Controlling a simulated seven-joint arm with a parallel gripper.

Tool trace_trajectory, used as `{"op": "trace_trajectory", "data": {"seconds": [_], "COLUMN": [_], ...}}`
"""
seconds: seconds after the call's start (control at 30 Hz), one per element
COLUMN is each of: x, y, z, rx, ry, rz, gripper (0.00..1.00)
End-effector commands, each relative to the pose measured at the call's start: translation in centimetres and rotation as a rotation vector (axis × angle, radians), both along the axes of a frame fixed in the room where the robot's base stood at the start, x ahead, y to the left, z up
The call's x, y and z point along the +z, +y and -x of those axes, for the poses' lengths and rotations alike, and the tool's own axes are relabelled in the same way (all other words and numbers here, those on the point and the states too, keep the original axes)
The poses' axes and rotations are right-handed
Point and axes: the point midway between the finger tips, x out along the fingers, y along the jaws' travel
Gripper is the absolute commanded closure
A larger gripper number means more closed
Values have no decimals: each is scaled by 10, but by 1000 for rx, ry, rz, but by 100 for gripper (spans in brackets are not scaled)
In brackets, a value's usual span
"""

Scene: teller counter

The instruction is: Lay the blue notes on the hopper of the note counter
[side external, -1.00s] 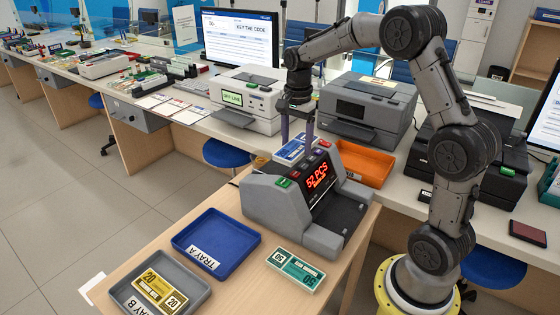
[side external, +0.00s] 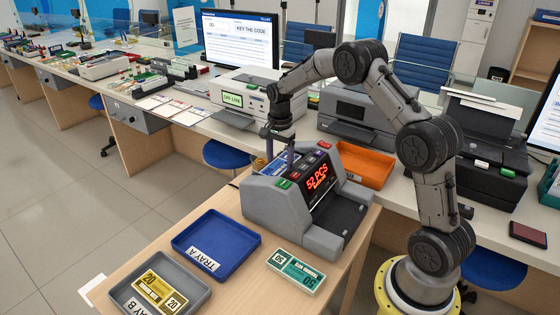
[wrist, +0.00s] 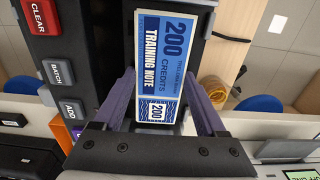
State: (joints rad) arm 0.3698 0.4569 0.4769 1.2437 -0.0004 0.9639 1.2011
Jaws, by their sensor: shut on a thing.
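The blue notes (wrist: 165,55), a banded stack marked 200, are between the two purple fingers of my gripper (wrist: 158,74) in the wrist view. In the side view my gripper (side external: 280,160) points down at the upper rear of the grey note counter (side external: 265,205). Only a small blue part of the notes (side external: 261,163) shows there, behind the counter's top. In the wrist view the notes lie over the dark hopper (wrist: 108,45), beside the button panel. I cannot tell whether they touch its bottom.
Blue tray A (side external: 200,238) and grey tray B (side external: 128,301), with yellow notes (side external: 160,290), stand at front left. Green notes (side external: 295,270) lie before the counter. An orange tray (side external: 362,165) is behind it. The counter display reads 52 PCS.

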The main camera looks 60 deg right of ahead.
Motion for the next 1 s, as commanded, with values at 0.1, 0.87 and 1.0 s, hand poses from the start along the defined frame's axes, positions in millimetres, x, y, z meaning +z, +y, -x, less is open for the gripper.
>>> {"op": "trace_trajectory", "data": {"seconds": [0.1, 0.87, 1.0], "x": [1, 12, 38], "y": [0, 0, 0], "z": [0, 0, -1], "rx": [0, 0, 0], "ry": [-1, -2, -5], "rz": [0, 1, 2], "gripper": [81, 0, 0]}}
